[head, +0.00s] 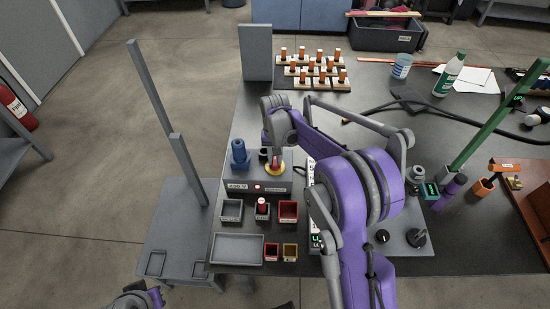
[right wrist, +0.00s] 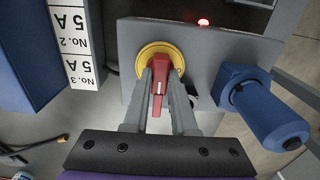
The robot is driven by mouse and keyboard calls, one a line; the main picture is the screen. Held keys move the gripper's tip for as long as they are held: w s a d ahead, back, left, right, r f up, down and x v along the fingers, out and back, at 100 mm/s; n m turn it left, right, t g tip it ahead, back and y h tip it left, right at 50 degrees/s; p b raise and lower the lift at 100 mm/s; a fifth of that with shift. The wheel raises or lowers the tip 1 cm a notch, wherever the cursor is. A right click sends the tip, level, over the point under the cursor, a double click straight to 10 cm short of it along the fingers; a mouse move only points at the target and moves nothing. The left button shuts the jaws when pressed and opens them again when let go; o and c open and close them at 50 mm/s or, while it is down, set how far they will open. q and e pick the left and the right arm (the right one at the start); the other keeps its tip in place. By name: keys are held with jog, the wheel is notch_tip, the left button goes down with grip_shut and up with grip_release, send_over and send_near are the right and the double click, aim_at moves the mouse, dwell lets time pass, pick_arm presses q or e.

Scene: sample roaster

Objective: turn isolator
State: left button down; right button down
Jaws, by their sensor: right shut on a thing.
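The isolator switch has a red handle (right wrist: 160,92) on a round yellow plate (right wrist: 157,60), on a grey box. In the head view the yellow plate (head: 275,170) shows at the front of my right gripper. My right gripper (right wrist: 160,95) is shut on the red handle, a finger on each side; in the head view the gripper (head: 275,158) points down at the box. The handle points towards the gripper in the right wrist view. A small red lamp (right wrist: 203,22) is lit on the box. My left gripper (head: 150,296) is partly in view at the bottom left, its fingers unclear.
A blue plug-like part (right wrist: 262,103) stands beside the isolator, also seen in the head view (head: 239,155). Small bins (head: 288,211) and a grey tray (head: 238,248) sit in front of the box. A labelled strip (right wrist: 75,40) and blue block (right wrist: 22,55) lie on the other side.

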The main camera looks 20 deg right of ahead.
aim_at(275, 160)
dwell(0.4)
jog(key=c, duration=0.7)
grip_release()
notch_tip(275, 160, up, 11)
jog(key=shift+f+p, duration=0.1)
jog(key=shift+p, duration=0.25)
